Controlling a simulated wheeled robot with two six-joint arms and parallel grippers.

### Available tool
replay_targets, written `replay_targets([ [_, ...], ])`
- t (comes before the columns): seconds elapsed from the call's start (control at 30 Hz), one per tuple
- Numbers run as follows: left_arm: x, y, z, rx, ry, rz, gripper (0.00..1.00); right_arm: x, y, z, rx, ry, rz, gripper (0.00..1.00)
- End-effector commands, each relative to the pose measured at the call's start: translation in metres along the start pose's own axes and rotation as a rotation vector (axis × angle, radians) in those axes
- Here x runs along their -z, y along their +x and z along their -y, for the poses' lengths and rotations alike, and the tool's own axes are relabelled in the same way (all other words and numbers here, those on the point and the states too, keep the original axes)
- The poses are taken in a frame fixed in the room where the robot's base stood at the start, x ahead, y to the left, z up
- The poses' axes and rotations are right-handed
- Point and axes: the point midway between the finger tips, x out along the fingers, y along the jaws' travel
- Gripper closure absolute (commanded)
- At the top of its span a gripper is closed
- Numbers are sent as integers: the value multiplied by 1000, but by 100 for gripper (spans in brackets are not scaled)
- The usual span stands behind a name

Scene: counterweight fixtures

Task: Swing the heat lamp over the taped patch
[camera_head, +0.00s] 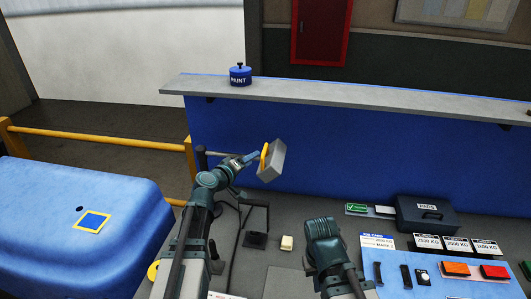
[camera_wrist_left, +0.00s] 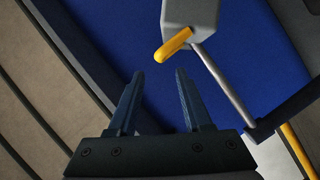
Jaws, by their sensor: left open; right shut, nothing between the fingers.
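The heat lamp has a grey box-shaped head (camera_head: 274,165) with a yellow handle (camera_head: 264,156). The head (camera_wrist_left: 190,14) and handle (camera_wrist_left: 173,45) also show in the left wrist view, on a grey rod (camera_wrist_left: 224,83). My left gripper (camera_head: 254,155) is open beside the handle. In the wrist view the handle lies beyond the fingertips (camera_wrist_left: 158,75), above and to the right, not between them. The taped patch (camera_head: 93,221), a blue square edged in yellow tape, lies on the blue-covered surface at left. My right gripper (camera_head: 322,224) is shut and empty at lower centre; its fingertips are hard to make out.
A grey ledge (camera_head: 350,98) with a blue paint pot (camera_head: 240,76) runs above a blue panel. A yellow rail (camera_head: 95,135) stands behind the covered surface. A dark case (camera_head: 426,214), labelled cards and coloured blocks (camera_head: 456,268) sit on the bench at right.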

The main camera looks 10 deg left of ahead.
Motion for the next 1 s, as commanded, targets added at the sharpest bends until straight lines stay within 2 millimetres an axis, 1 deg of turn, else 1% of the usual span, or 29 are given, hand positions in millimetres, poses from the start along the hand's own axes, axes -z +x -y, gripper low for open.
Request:
replay_targets([
  [0.03, 0, 16, 2, -2, 1, 3, 50, 0, 5, 0, 0, 0, 0, 100],
  [0.1, 1, 31, 2, -1, 1, 2, 50, 1, 8, 1, 0, 1, 0, 100],
  [0.3, 0, 68, 2, -1, 1, 2, 50, 1, 16, 1, 0, 2, -1, 100],
  [0.4, 0, 82, 1, -1, 0, 2, 50, 1, 18, 2, 0, 2, -1, 100],
  [0.5, 0, 91, 1, 0, 1, 1, 50, 1, 20, 2, 0, 2, -1, 100],
  [0.63, 0, 98, 0, 0, 1, 1, 50, 2, 21, 2, 0, 2, -1, 100],
  [0.97, -1, 100, 0, 0, 1, 1, 50, 2, 21, 2, 0, 2, -1, 100],
  [1.0, -1, 100, 0, 0, 1, 1, 54, 2, 21, 2, 0, 2, -1, 100],
])
